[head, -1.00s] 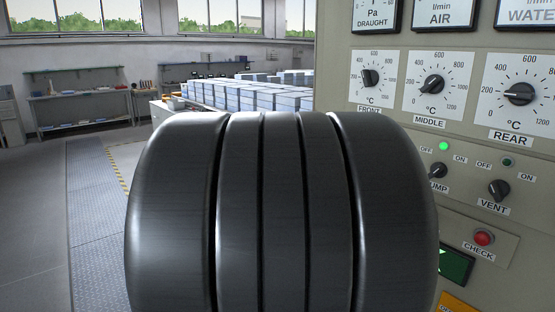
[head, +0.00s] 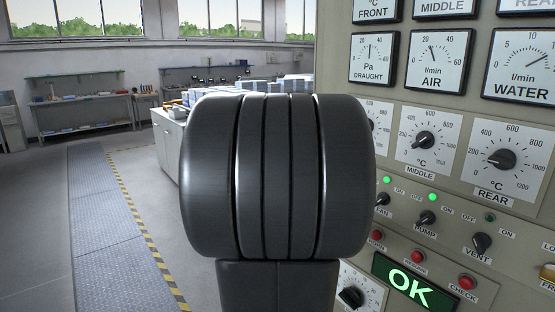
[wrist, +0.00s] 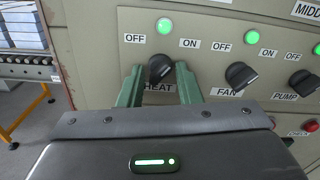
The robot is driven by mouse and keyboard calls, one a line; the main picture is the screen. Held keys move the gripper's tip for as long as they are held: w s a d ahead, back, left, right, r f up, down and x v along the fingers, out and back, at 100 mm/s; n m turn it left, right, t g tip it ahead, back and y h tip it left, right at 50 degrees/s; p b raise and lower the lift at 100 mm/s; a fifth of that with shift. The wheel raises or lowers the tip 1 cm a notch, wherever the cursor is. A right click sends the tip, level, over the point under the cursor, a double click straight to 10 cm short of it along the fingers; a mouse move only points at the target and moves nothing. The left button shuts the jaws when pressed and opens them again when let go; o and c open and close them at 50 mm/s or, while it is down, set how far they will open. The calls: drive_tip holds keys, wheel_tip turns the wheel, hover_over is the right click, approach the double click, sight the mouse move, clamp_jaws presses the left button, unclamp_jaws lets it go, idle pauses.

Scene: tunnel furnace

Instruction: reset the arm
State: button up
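My gripper (wrist: 158,70) shows in the wrist view with two green fingers spread apart, open. The black HEAT switch knob (wrist: 161,67) shows between the fingertips; I cannot tell how near they are to it or whether they touch it. The HEAT lamp (wrist: 164,26) above it is lit green. In the head view my dark arm fills the middle and hides the gripper, the HEAT switch and part of the panel (head: 400,55).
The FAN knob (wrist: 241,76) and PUMP knob (wrist: 304,82) are to the right of HEAT, with lit lamps. The VENT knob (head: 481,243) has a dark lamp. A green OK display (head: 409,285) is lit. A conveyor (wrist: 28,70) stands left; floor (head: 120,230) is open there.

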drive_tip(key=shift+r+n+p, duration=0.1)
drive_tip(key=shift+n+p, duration=0.5)
drive_tip(key=shift+p, duration=0.05)
drive_tip(key=shift+f, duration=0.2)
